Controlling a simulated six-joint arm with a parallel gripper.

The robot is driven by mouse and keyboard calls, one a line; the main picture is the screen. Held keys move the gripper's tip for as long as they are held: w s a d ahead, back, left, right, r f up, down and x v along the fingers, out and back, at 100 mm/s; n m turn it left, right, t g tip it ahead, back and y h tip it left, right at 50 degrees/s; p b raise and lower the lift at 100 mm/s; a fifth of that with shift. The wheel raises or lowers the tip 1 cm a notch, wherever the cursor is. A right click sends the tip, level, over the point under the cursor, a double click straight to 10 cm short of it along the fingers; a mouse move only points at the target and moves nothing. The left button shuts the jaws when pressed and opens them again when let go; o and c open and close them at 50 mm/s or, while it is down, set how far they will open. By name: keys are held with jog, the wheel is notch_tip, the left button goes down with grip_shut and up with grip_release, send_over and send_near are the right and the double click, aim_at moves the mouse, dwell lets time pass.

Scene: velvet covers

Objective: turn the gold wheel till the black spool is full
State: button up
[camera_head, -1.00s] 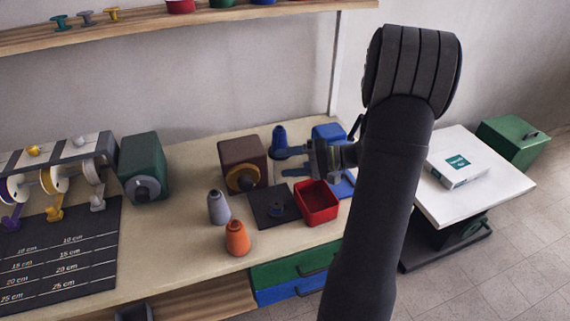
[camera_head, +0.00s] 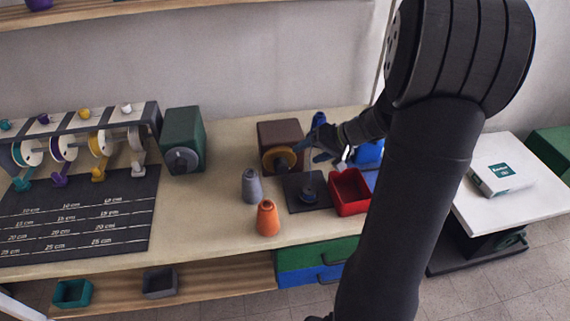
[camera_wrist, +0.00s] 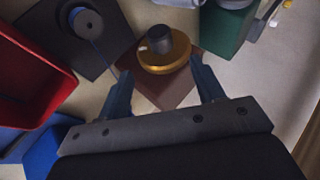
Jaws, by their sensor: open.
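The gold wheel (camera_head: 279,160) is on the front of a brown box (camera_head: 280,132); in the wrist view the wheel (camera_wrist: 165,58) carries a dark cylindrical knob (camera_wrist: 160,39). A dark spool (camera_head: 308,192), seemingly the black spool, stands on a black mat (camera_head: 297,182). A blue thread runs from the spool, seen in the wrist view (camera_wrist: 86,21); how full it is I cannot tell. My gripper (camera_wrist: 161,70) is open and empty. Its blue fingers point toward the wheel, one on each side of it in the picture, with no clear contact.
A red bin (camera_head: 349,190) is right of the mat, with a blue box (camera_head: 369,154) behind. Grey (camera_head: 251,186) and orange (camera_head: 267,219) cones stand to the left. A green box (camera_head: 183,142) is farther left. Bare tabletop lies between the green box and the cones.

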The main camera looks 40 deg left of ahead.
aim_at(286, 163)
jog(key=x, duration=1.1)
jog(key=c, duration=1)
jog(key=shift+o, duration=0.2)
jog(key=shift+y, duration=0.3)
jog(key=shift+w+d+f+m+g+y, duration=0.15)
jog(key=shift+m+g+y, duration=0.25)
jog(key=shift+g+y, duration=0.4)
jog(key=shift+f+m+g+y, duration=0.2)
jog(key=shift+m+g+y, duration=0.2)
jog(key=shift+g+y, duration=0.65)
jog(key=shift+t+y, duration=0.25)
